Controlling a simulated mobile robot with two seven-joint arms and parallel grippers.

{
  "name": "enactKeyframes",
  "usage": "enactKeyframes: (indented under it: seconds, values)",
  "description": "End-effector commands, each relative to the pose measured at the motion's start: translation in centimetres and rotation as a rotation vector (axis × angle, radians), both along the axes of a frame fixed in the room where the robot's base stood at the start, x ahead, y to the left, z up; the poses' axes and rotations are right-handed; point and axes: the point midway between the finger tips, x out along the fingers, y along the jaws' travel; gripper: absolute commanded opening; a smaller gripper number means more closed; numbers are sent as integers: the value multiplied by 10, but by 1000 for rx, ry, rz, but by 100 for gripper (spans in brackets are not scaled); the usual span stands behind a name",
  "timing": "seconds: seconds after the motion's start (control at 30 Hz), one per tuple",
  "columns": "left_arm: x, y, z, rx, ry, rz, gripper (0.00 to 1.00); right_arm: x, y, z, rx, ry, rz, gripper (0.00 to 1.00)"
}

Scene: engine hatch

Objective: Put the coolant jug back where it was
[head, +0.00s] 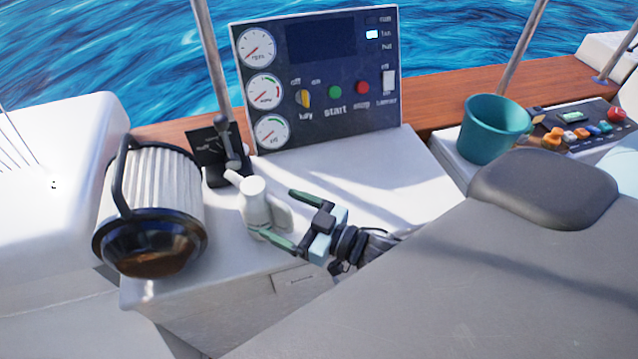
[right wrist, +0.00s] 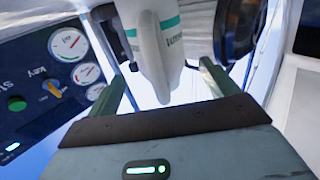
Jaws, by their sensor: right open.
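The coolant jug (head: 254,203), a small white container with a short spout, stands on the white console top, left of my right gripper. In the right wrist view the jug (right wrist: 145,28) shows a teal stripe and part of some lettering. My right gripper (head: 271,211) is open, its two green fingers pointing left at the jug. In the right wrist view the jug's lower part reaches between the spread fingers (right wrist: 158,75). I cannot tell whether either finger touches it. My left gripper is not in view.
A throttle lever (head: 228,150) is close behind the jug. A gauge panel (head: 345,75) rises behind. A teal bucket (head: 490,130) stands right. Console top right of the jug is clear.

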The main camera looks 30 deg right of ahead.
Motion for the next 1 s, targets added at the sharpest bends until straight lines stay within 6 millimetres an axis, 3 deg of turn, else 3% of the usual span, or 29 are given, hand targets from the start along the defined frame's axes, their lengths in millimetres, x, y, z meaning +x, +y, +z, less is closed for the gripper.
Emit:
enactKeyframes:
  seconds: [0.2, 0.5, 1.0]
  values:
    - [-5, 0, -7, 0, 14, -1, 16, -35, -19, -4, -1, 8, -1, 86]
    - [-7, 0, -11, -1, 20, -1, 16, -68, -37, -1, 0, 4, -1, 86]
    - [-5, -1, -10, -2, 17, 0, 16, -75, -42, 0, 0, 0, 0, 86]
